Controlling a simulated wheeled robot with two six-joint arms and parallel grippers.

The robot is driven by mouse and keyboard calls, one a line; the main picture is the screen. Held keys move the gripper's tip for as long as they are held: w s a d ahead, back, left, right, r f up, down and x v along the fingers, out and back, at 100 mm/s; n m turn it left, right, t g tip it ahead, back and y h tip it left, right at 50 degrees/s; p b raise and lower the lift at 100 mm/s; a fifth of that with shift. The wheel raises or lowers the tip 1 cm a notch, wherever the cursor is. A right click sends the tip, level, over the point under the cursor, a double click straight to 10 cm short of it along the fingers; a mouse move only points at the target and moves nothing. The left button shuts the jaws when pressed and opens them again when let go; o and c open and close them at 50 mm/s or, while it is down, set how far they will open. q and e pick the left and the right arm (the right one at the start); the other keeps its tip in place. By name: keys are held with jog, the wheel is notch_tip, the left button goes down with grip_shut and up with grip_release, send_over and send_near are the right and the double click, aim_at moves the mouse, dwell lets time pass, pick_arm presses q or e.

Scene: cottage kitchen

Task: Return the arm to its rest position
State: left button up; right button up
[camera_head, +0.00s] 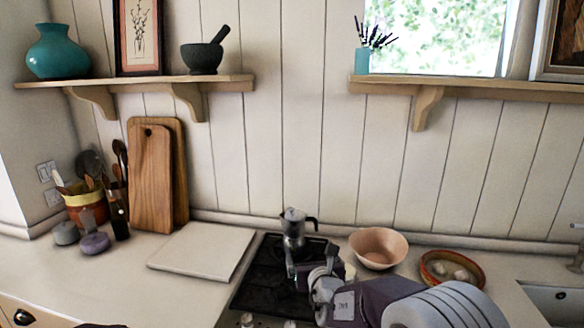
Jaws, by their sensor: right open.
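My right arm comes in from the lower right. Its gripper (311,257) is open, with its fingers pointing away from me toward the back of the stove. A grey metal moka pot (294,226) with a dark handle stands upright on the black stove top (262,279), just beyond the fingers. The gripper hides the pot's lower part, and I cannot tell whether they touch. Nothing shows held between the fingers. My left gripper is not in view.
Right of the gripper stand a pink bowl (378,246) and an orange-rimmed dish (452,267), near the sink (556,302). Shelves (150,81) hang above.

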jog(key=s+d+f+m+g+h, duration=0.1)
jog(key=s+d+m+h, duration=0.15)
jog(key=d+m, duration=0.4)
jog(key=s+d+f+m+g+h, duration=0.15)
jog(key=d+m+h, duration=0.25)
jog(key=d, duration=0.6)
jog(key=s+d+f+m+g+h, duration=0.1)
jog(key=s+d+f+m+g, duration=0.3)
jog(key=s+m, duration=0.3)
jog(key=s+f+m+g+y, duration=0.2)
jog(key=s+f+m+g, duration=0.4)
jog(key=s+m, duration=0.65)
jog(key=s+a+f+m+y, duration=0.4)
jog(key=s+a+m, duration=0.2)
jog(key=a+m, duration=0.1)
jog(key=shift+s+a+m, duration=0.15)
jog(key=shift+a+m, duration=0.25)
jog(key=shift+g, duration=0.25)
